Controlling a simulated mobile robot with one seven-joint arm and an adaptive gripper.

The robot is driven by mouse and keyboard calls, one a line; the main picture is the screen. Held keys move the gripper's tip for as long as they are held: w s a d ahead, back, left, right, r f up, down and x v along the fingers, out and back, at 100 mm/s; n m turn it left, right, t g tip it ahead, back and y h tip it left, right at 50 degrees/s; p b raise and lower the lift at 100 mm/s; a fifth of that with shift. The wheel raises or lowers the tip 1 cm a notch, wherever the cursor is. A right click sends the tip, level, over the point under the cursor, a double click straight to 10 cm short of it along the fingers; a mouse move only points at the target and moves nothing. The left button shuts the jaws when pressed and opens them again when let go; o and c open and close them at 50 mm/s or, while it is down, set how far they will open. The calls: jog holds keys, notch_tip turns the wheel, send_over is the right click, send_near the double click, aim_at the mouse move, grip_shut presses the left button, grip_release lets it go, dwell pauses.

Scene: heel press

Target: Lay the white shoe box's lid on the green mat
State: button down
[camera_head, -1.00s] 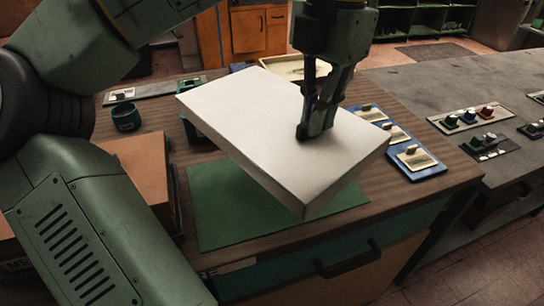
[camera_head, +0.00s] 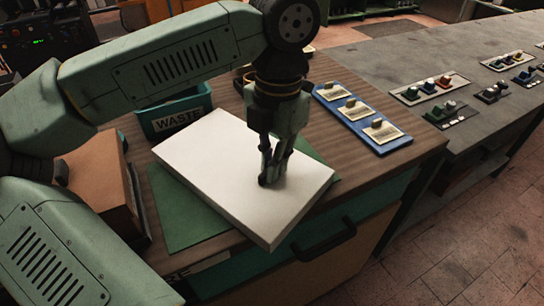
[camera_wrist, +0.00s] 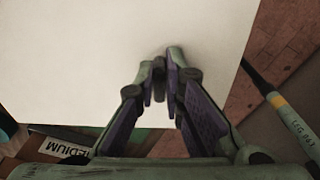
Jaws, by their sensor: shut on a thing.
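The white shoe box lid (camera_head: 225,170) is a broad white slab in the head view, turned at an angle over the green mat (camera_head: 170,215). The mat's left and front parts show, and a small piece shows at the right; the lid hides the rest. My gripper (camera_head: 270,180) is shut at the lid's top, right of its middle; what it grips there is hidden by the fingers. The lid's front corner reaches past the mat's front edge. I cannot tell whether the lid touches the mat. In the wrist view the lid (camera_wrist: 80,60) fills most of the picture under my fingers (camera_wrist: 165,65).
A green WASTE bin (camera_head: 175,115) stands behind the lid. A brown box (camera_head: 100,185) is at the left. A blue tray (camera_head: 360,120) with several labelled pieces lies at the right. A drawer handle (camera_head: 325,243) juts out in front.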

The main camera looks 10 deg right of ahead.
jog(key=shift+f, duration=0.1)
jog(key=shift+f+b, duration=0.15)
jog(key=shift+b, duration=0.15)
jog(key=c, duration=1.7)
grip_release()
jog(key=r, duration=1.2)
jog(key=shift+w+d+r+b, duration=0.25)
jog(key=shift+d+b, duration=0.1)
